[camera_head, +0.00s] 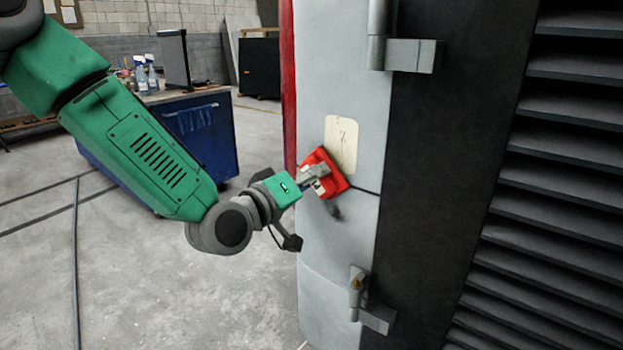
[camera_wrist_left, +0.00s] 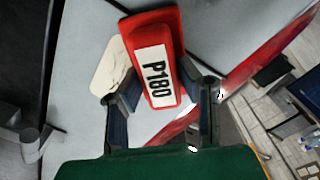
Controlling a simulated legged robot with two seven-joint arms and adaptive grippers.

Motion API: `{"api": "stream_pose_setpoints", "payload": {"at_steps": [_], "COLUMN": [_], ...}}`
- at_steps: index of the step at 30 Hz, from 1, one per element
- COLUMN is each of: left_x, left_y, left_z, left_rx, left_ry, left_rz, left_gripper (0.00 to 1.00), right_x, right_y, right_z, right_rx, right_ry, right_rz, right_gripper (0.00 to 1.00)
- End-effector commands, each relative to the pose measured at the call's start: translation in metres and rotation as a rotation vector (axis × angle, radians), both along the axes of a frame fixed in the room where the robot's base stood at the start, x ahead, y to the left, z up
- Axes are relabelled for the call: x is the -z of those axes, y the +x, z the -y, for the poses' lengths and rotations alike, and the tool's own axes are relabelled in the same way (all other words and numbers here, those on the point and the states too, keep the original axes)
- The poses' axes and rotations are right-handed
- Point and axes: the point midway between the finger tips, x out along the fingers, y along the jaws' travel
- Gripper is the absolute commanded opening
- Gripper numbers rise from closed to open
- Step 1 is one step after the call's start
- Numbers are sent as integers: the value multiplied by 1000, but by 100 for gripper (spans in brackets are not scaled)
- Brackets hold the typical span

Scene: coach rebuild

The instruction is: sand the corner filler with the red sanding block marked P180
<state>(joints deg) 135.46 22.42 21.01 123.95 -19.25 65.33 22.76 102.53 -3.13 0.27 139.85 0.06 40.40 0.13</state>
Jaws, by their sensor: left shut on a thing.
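The red sanding block (camera_head: 331,167) is in my left gripper (camera_head: 316,178), at the pale grey corner panel of the coach (camera_head: 350,235). Its white label reads P180 in the left wrist view (camera_wrist_left: 155,76). There the two fingers of my left gripper (camera_wrist_left: 158,104) are shut on the block's sides. The cream filler patch (camera_head: 341,140) is on the panel, just above the block in the head view. The block overlaps its lower edge there. The patch also shows beside the block in the left wrist view (camera_wrist_left: 111,68). I cannot tell whether the block touches the panel. My right gripper does not show.
Hinges stick out from the panel above (camera_head: 411,55) and below (camera_head: 372,308) the block. A dark louvred section (camera_head: 560,150) is on the right. A blue workbench (camera_head: 208,135) with spray bottles (camera_head: 146,75) stands behind my left arm. The floor (camera_head: 130,270) at lower left is mostly clear.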

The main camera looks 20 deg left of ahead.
Motion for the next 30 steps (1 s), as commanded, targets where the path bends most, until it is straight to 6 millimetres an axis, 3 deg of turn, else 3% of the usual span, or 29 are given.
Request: {"api": "stream_pose_setpoints", "payload": {"at_steps": [17, 30], "left_x": [-2, -39], "left_y": [8, 7], "left_z": [3, 2], "left_rx": [0, 0], "left_ry": [-1, -1], "left_rz": [1, 1], "left_gripper": [7, 7], "right_x": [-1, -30], "right_y": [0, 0], "right_z": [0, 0], "right_rx": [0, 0], "right_ry": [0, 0], "right_rz": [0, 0], "right_gripper": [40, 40]}}
